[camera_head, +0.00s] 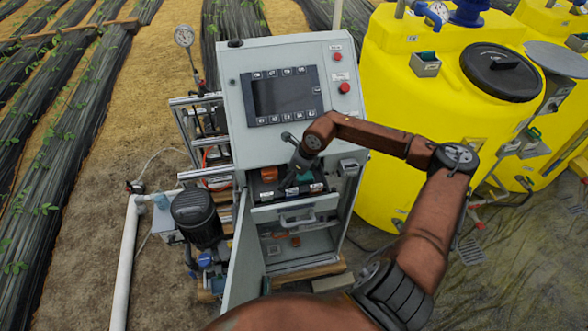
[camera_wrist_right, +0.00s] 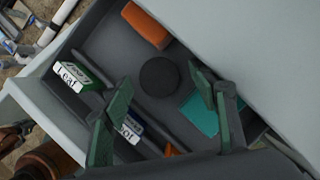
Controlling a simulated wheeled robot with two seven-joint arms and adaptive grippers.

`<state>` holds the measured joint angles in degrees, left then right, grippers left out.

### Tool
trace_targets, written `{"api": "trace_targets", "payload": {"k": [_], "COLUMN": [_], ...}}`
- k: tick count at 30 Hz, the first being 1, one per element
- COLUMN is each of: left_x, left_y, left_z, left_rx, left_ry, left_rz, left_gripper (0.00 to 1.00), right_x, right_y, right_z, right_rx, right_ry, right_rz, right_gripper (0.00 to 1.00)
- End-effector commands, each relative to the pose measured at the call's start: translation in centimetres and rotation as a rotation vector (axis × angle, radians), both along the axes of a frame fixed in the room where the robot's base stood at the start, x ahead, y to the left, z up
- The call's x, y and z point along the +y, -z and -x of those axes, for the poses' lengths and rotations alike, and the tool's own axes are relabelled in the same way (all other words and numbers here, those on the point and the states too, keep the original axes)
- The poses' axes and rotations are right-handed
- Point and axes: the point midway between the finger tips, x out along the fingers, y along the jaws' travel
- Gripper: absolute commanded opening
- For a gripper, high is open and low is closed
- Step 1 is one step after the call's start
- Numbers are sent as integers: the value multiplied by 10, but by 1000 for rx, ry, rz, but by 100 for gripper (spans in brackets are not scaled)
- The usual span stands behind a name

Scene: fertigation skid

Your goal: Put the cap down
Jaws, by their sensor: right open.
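A round dark cap (camera_wrist_right: 158,77) lies on the floor of the grey open drawer (camera_wrist_right: 100,40) in the right wrist view. My right gripper (camera_head: 288,182) is over this drawer, below the control panel, in the head view. In the wrist view its two green-padded fingers are spread wide, one on each side of the cap, with visible gaps to it. The cap seems to rest in the drawer, but its exact height is hard to tell. It cannot be made out in the head view, where the gripper and wrist cover part of the drawer. My left gripper is out of view.
The drawer also holds an orange block (camera_wrist_right: 146,25), a green-and-white box (camera_wrist_right: 82,75), a blue-and-white box (camera_wrist_right: 131,128) and a teal item (camera_wrist_right: 200,115). The control cabinet (camera_head: 238,90) rises behind it. A yellow tank (camera_head: 395,120) stands at right. An open cabinet door (camera_head: 240,260) hangs below.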

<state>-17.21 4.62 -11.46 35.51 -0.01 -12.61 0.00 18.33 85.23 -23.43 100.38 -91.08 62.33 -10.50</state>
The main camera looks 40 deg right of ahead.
Motion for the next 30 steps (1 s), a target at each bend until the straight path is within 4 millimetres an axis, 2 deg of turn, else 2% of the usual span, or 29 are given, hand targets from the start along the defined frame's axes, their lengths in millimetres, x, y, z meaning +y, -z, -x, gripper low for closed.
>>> {"api": "trace_targets", "payload": {"k": [9, 15, 21, 30], "left_x": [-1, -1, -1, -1], "left_y": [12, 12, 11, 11], "left_z": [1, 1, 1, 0], "left_rx": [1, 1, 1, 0], "left_ry": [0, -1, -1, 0], "left_rz": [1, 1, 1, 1], "left_gripper": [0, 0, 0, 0], "right_x": [-14, -19, -19, -18], "right_y": [-60, -88, -100, -102], "right_z": [25, 35, 38, 38], "right_rx": [4, 4, 2, 1], "right_ry": [2, 4, 0, 0], "right_rz": [8, 4, 2, 0], "right_gripper": [54, 54, 54, 54]}}
